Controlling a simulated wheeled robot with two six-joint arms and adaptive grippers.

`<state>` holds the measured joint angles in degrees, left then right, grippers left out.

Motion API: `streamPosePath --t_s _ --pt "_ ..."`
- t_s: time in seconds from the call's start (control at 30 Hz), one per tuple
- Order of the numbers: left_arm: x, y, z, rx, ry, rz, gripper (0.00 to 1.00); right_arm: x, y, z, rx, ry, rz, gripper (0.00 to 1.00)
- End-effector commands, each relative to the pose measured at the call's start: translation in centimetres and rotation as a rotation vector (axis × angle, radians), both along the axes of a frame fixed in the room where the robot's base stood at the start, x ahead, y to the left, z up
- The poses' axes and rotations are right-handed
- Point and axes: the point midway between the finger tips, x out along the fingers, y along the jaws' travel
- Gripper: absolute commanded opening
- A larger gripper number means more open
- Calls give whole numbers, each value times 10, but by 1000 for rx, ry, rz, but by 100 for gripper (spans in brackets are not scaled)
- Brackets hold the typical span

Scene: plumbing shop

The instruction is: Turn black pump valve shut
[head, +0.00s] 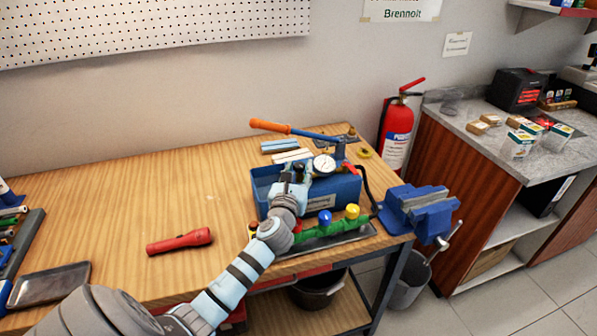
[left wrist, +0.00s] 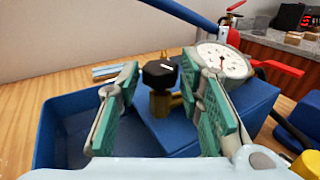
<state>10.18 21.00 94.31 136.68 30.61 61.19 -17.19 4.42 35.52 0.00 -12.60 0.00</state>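The black pump valve knob (left wrist: 160,73), with a white mark on top, sits on a brass stem on the blue test pump (head: 336,190). The pump has a white-faced gauge (head: 324,164), which also shows in the left wrist view (left wrist: 222,61), and an orange-handled lever (head: 270,126). My left gripper (head: 294,174) is open over the pump. In the left wrist view, its green-padded fingers stand on either side of the knob, apart from it. In the head view the gripper hides the knob. My right gripper is not in view.
A green manifold (head: 330,229) with coloured caps lies in front of the pump. A blue vise (head: 418,208) is at the bench's right corner. A red flashlight (head: 180,241) lies to the left. The bench's back left is clear. A fire extinguisher (head: 396,130) stands behind.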

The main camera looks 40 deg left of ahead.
Motion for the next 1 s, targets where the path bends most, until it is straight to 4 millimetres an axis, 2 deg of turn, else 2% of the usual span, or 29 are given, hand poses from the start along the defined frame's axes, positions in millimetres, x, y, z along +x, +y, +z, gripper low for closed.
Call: streamPosePath --t_s 0.03,0.2,0.3,0.5,0.63,0.87,0.9,0.93,1.0 --pt "0 0 0 0 0 0 26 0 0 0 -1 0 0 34" --pt "0 0 0 0 0 0 0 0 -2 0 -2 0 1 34" --pt "0 1 1 2 1 -13 0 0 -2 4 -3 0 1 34" --pt "-2 4 5 4 5 -205 0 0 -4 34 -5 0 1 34" --pt "-2 4 2 0 1 -284 0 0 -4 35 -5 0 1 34" --pt "-1 4 1 1 -2 -289 0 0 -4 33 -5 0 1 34" --pt "-1 4 1 1 -2 -289 28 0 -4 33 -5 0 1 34" --pt "-1 4 1 1 -2 -289 33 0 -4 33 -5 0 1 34" --pt "-1 4 1 1 -2 -289 34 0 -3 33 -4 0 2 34"
